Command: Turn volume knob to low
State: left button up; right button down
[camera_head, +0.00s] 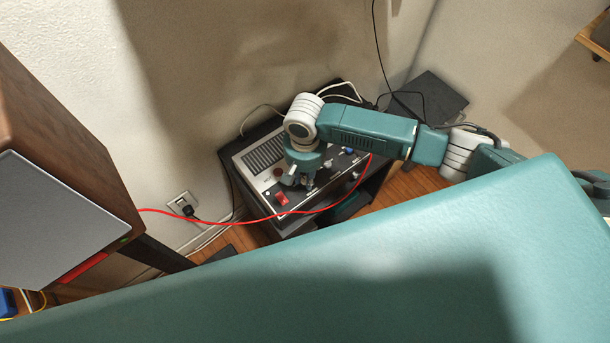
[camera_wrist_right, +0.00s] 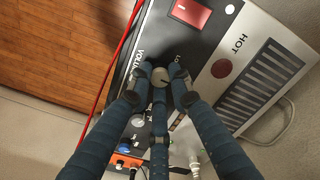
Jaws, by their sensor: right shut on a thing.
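The volume knob (camera_wrist_right: 160,75) is a small round grey-metal knob on the black panel of a device (camera_head: 246,165), beside printed lettering that reads "VOLU…" and "LO…", partly covered by my fingers. My right gripper (camera_head: 304,182) reaches down onto this panel from the right. In the right wrist view my right gripper (camera_wrist_right: 160,82) has its dark blue fingers closed around the knob. A dark mark shows on the knob's face, but I cannot tell its exact setting. My left gripper is not in view.
A red rocker switch (camera_wrist_right: 190,12) sits beside the knob, with a vent grille (camera_wrist_right: 262,85) marked "HOT". A red cable (camera_head: 240,221) runs across the device's front. Orange and blue connectors (camera_wrist_right: 127,160) are nearby. A wooden-sided cabinet (camera_head: 60,130) stands at left.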

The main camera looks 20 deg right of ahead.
jog(key=shift+s+r+n+p, duration=0.1)
jog(key=shift+r+n+p, duration=0.1)
jog(key=shift+n+p, duration=1.2)
jog(key=n+p, duration=0.2)
jog(key=shift+n, duration=0.3)
jog(key=n+p, duration=0.1)
jog(key=n, duration=0.2)
jog(key=shift+f+p, duration=0.15)
jog(key=shift+p, duration=0.2)
jog(key=shift+n+p, duration=0.45)
jog(key=shift+n, duration=1.25)
jog(key=shift+f, duration=0.1)
jog(key=c, duration=1.6)
grip_release()
